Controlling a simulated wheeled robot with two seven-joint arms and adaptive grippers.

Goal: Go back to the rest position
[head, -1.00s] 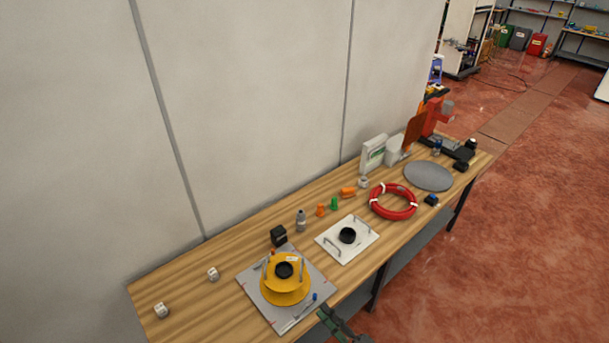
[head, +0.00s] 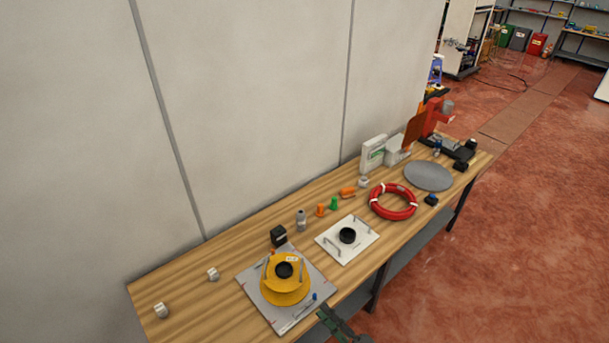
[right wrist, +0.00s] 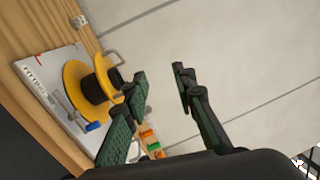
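My right gripper (head: 325,316) shows at the bottom of the head view, just off the front edge of the workbench (head: 160,278) and right of the yellow dispenser. In the right wrist view its two fingers (right wrist: 160,85) stand apart with nothing between them. The yellow dispenser (head: 285,291) with a black centre sits on a grey plate (head: 252,283); it also shows left of the fingers in the right wrist view (right wrist: 76,85). My left gripper is not in view.
A white plate (head: 333,243) with handles and a black ring lies right of the dispenser. A red ring (head: 374,203), a grey disc (head: 429,176) and small coloured parts lie farther along. Two white cubes are at left. A wall backs the bench.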

